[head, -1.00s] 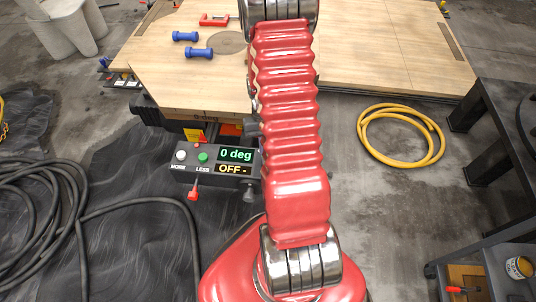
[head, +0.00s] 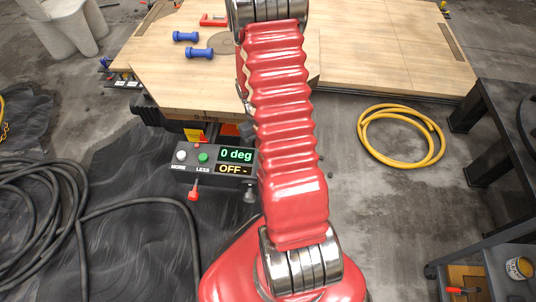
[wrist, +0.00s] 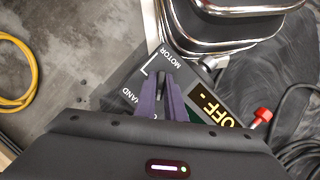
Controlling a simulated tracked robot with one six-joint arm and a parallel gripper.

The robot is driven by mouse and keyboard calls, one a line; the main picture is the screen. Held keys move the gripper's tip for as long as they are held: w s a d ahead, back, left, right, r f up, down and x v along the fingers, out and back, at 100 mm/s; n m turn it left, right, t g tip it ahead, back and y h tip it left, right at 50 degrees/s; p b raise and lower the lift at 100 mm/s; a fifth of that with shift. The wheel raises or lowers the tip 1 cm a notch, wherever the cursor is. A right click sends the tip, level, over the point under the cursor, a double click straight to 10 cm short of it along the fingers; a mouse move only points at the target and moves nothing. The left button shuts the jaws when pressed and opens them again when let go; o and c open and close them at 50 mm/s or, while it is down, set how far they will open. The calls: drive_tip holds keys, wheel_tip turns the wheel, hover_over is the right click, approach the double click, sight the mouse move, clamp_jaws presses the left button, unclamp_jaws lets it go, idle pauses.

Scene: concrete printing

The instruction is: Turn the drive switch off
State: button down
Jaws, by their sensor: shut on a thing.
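The control box (head: 186,168) stands in front of the table in the head view. It has a white MORE button (head: 181,156), a green LESS button (head: 203,157) and displays reading "0 deg" and "OFF -". In the wrist view the OFF display (wrist: 207,105) sits right of my gripper (wrist: 164,80). Its purple fingers are shut on the drive switch, which is mostly hidden between them. The MOTOR and HAND labels show on the panel (wrist: 147,82) around the fingers. My arm hides the gripper in the head view.
A red-handled lever (head: 194,190) sticks out at the box's front. A wooden table (head: 380,45) holds blue dumbbell-shaped pieces (head: 199,53). A yellow hose coil (head: 440,150) lies on the floor at right. Black cables (head: 75,205) lie at left.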

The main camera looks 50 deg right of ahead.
drive_tip(key=c, duration=1.8)
unclamp_jaws()
drive_tip(key=shift+w, duration=0.1)
drive_tip(key=shift+c, duration=0.2)
drive_tip(key=v, duration=1.3)
drive_tip(key=shift+w+r, duration=0.2)
drive_tip(key=shift+r, duration=0.1)
drive_tip(key=shift+d, duration=0.1)
